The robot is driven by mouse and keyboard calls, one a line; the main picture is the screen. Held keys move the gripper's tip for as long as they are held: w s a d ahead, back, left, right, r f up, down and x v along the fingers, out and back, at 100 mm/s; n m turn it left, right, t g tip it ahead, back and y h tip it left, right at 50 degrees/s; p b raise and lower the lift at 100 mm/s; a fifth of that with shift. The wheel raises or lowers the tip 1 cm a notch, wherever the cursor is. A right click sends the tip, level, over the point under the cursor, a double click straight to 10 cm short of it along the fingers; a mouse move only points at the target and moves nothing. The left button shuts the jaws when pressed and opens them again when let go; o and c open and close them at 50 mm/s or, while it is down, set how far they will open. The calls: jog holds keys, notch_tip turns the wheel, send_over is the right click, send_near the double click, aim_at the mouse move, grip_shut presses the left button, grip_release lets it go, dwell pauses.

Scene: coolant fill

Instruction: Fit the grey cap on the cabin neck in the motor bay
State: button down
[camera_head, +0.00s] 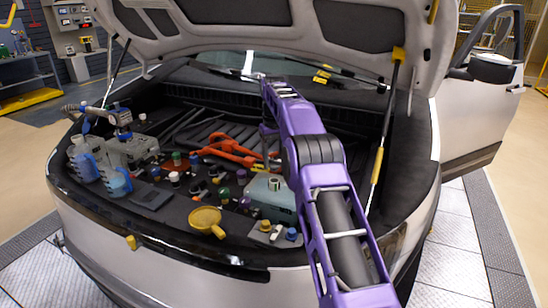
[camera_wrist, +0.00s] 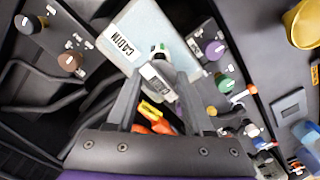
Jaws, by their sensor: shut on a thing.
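In the wrist view my gripper (camera_wrist: 158,74) is shut on the grey cap (camera_wrist: 157,70), a small grey piece with a pale marking between the fingertips. The cabin tank (camera_wrist: 150,28), a pale blue box with a label reading CABIN upside down, lies just past the fingertips. A small white and green part, perhaps the cabin neck (camera_wrist: 159,49), shows right beyond the cap. I cannot tell whether the two touch. In the head view the tank (camera_head: 262,200) stands near the bay's front with a pale neck (camera_head: 273,184) on top. My arm hides much of the gripper there.
An orange cable (camera_head: 232,152) lies behind the tank. Several coloured caps crowd the left of the tank, and blue bottles (camera_head: 118,183) stand further left. The hood prop (camera_head: 382,130) rises at the right.

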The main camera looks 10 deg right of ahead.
aim_at(274, 170)
jog(key=shift+f+b, duration=0.5)
jog(key=shift+f, duration=0.95)
jog(key=shift+r+p, duration=0.1)
jog(key=shift+p, duration=1.45)
dwell(0.3)
jog(key=shift+f, duration=1.5)
jog(key=shift+c, duration=1)
grip_release()
jog(key=shift+r, duration=3.75)
